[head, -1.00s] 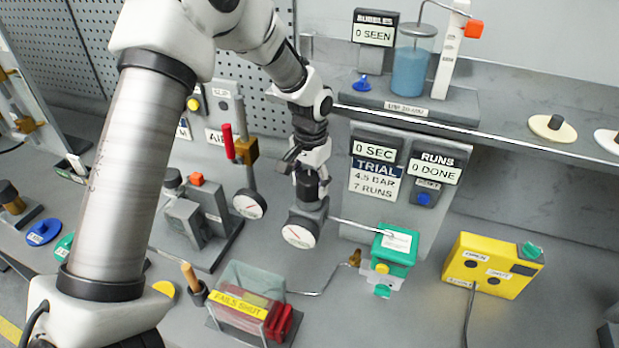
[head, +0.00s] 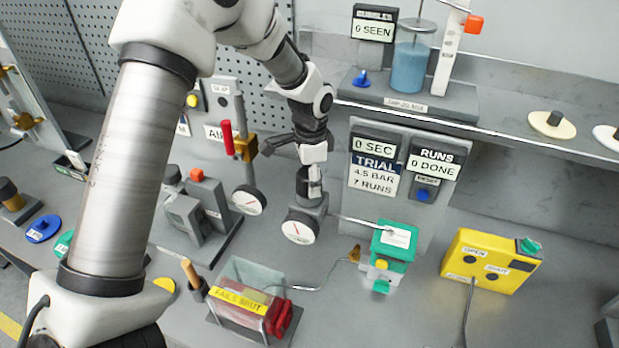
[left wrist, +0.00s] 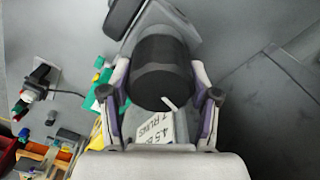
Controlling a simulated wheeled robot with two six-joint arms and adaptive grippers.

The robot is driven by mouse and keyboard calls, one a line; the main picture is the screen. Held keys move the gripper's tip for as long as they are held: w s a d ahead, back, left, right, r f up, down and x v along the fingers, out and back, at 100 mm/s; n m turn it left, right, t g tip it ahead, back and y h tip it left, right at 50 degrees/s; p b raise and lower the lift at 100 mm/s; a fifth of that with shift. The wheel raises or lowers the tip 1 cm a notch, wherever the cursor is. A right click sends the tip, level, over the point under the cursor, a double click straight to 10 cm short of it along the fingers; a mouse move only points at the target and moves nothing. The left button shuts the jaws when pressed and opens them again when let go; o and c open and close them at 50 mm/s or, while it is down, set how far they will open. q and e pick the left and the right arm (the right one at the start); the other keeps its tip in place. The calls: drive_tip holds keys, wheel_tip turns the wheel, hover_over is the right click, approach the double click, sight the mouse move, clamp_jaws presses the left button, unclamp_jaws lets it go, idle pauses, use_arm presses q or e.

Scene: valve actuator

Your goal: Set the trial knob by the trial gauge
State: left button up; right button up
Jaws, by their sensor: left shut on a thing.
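The trial knob (left wrist: 160,65) is a dark ribbed cylinder with a white pointer mark, large in the left wrist view. My left gripper (left wrist: 160,88) has one finger on each side of it and is shut on it. In the head view, my left gripper (head: 311,183) comes down from above onto the knob on top of a grey regulator body, and largely hides the knob. The trial gauge (head: 298,230) is a white round dial with a red needle on the body's front; its scale is too small to read. The trial sign (head: 375,177) reads 4.5 BAR, 7 RUNS. My right gripper is not in view.
A second gauge (head: 248,199) and a red-handled valve (head: 228,138) stand left of the gripper. A green unit (head: 394,246) joins the regulator by a thin pipe. A clear guard box (head: 250,275) and a yellow box (head: 490,262) stand in front. A shelf edge runs behind.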

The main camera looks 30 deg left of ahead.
use_arm(q)
drive_tip(key=shift+s+f, duration=0.1)
drive_tip(key=shift+f, duration=0.05)
drive_tip(key=o, duration=0.9)
drive_tip(key=shift+o, duration=1.3)
drive_tip(key=shift+d, duration=0.1)
drive_tip(key=shift+w, duration=0.2)
wheel_tip(320, 180, up, 12)
drive_tip(key=shift+r, duration=0.1)
drive_tip(key=shift+w, duration=0.1)
